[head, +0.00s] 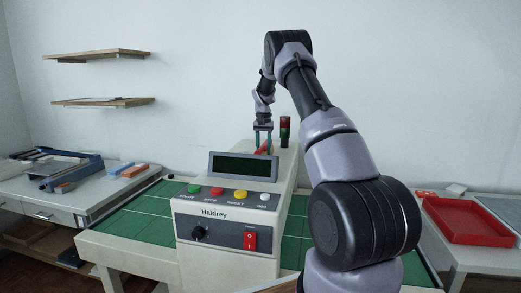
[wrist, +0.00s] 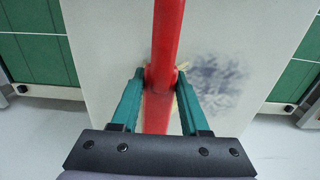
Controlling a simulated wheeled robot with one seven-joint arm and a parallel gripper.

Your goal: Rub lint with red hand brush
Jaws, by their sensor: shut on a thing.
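In the wrist view my gripper (wrist: 161,88) has its teal fingers shut on the red hand brush (wrist: 167,40), which runs upright through the middle of the picture. A little of something tan shows at the brush's sides by the fingertips. The grey, fuzzy lint patch (wrist: 218,82) lies on the pale machine top just right of the brush. In the head view my gripper (head: 263,148) is low behind the machine's display, with a bit of the red brush (head: 264,147) at its fingers. The lint is hidden there.
The Haldrey machine (head: 214,226) stands on a green-topped table (head: 128,226). A red and green signal lamp (head: 285,130) rises close to the right of my gripper. A red tray (head: 468,222) is on the right counter. Sponges and a blue-framed tool (head: 62,165) lie on the left counter.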

